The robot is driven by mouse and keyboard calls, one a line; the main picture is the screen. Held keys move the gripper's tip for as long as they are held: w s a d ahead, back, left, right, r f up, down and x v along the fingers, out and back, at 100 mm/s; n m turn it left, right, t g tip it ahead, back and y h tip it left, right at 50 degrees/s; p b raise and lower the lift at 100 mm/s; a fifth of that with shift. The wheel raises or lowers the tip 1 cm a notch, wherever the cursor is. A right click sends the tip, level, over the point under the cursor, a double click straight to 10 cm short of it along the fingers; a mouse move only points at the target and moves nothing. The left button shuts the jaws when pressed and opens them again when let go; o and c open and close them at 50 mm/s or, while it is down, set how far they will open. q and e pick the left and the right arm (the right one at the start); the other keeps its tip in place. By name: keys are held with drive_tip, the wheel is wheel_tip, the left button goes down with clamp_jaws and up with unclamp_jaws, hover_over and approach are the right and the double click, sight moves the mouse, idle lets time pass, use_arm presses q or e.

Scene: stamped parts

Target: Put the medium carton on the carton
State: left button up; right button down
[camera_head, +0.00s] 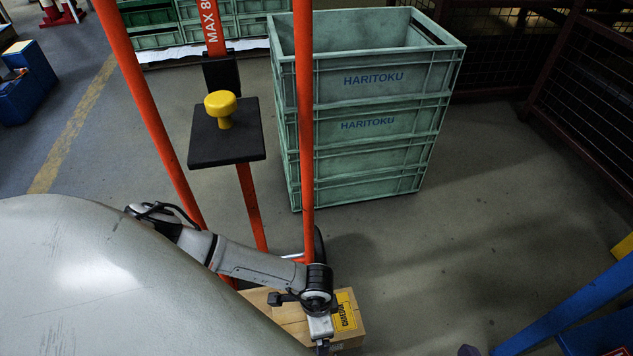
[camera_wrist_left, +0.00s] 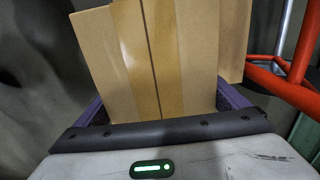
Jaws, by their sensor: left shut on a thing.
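In the left wrist view a plain brown carton (camera_wrist_left: 165,60) with lengthwise seams fills the space between the purple-edged jaws of my left gripper (camera_wrist_left: 160,105). The gripper is shut on it; its far end is cut off by the frame. I cannot tell which carton is the medium one.
Orange posts (camera_head: 306,120) stand close behind the arm, with a black platform (camera_head: 226,135) and yellow knob (camera_head: 221,108). Stacked green crates (camera_head: 365,140) stand behind. A blue frame (camera_head: 575,305) is at the lower right. The floor between is clear.

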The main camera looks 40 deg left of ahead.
use_arm(q)
drive_tip(key=shift+w+r, duration=0.1)
drive_tip(key=shift+w, duration=0.05)
drive_tip(key=o, duration=1.8)
drive_tip(key=shift+c, duration=0.2)
drive_tip(key=shift+r, duration=0.15)
wheel_tip(320, 180, up, 3)
drive_tip(key=shift+f+p, duration=0.1)
drive_tip(key=shift+p, duration=0.8)
wheel_tip(320, 180, up, 8)
drive_tip(key=p, duration=0.3)
drive_tip(key=shift+r+p, duration=0.35)
drive_tip(key=shift+r, duration=0.1)
use_arm(e)
drive_tip(key=shift+s+d+f+g+h, duration=0.15)
drive_tip(key=shift+d+f+g+h, duration=0.3)
drive_tip(key=shift+f, duration=0.3)
drive_tip(key=shift+s+d+f+g+h, duration=0.15)
drive_tip(key=shift+d+f+h, duration=0.15)
drive_tip(key=shift+d+f, duration=0.35)
drive_tip(key=shift+s+d+f+g+h, duration=0.15)
drive_tip(key=shift+d+f+g+h, duration=0.2)
drive_tip(key=shift+f, duration=0.45)
